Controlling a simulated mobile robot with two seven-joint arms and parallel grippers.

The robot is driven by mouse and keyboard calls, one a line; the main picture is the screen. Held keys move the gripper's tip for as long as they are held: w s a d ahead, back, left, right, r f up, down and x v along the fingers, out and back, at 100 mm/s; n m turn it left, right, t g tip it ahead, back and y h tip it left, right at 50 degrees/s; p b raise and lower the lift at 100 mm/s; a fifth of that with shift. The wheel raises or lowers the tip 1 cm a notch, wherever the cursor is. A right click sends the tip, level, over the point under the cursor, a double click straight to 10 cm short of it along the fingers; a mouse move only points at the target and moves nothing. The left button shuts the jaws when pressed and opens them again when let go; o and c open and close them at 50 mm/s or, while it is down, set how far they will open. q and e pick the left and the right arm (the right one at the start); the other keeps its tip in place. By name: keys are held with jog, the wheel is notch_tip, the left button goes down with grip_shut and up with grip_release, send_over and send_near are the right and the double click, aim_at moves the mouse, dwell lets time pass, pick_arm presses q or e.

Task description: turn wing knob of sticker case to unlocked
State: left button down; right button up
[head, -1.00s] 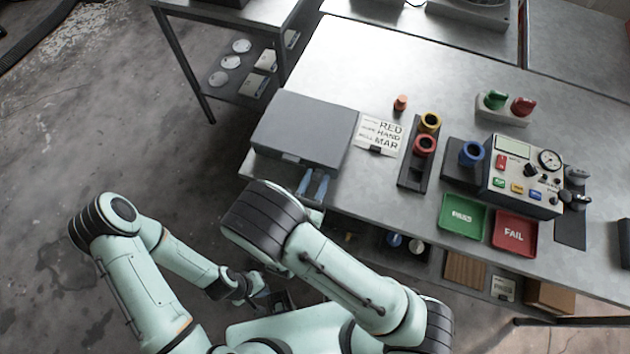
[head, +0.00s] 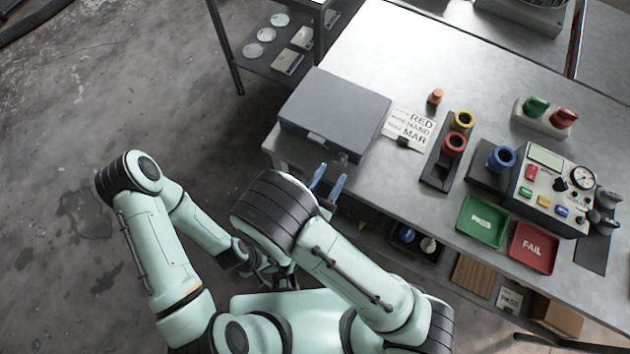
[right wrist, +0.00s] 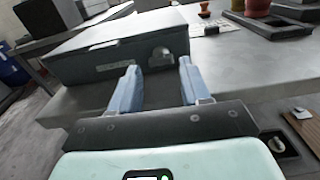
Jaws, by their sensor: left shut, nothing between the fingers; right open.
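The sticker case, a closed flat grey case (head: 335,110), lies on the front left corner of the metal table; it also shows in the right wrist view (right wrist: 110,50). Its wing knob (right wrist: 160,56) is a small grey piece on the front face, right of a pale label. My right gripper (head: 328,176) has its blue fingers open and empty, pointing at the case front. In the right wrist view the knob appears between the fingertips (right wrist: 157,72), beyond them and apart. My left gripper (head: 278,278) is shut and empty, low beside my body, away from the table.
A lettered card (head: 408,128) lies right of the case. Beyond are an orange stamp (head: 435,96), red and yellow cups in a dark holder (head: 437,178), a green PASS tray (head: 482,222), a red FAIL tray (head: 534,247) and a meter box (head: 552,190). A shelf lies under the tabletop.

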pick_arm(q)
jog(key=shift+s+f+b, duration=0.4)
jog(key=shift+f+b, duration=0.2)
jog(key=shift+f, duration=0.2)
pick_arm(e)
jog(key=v, duration=0.9)
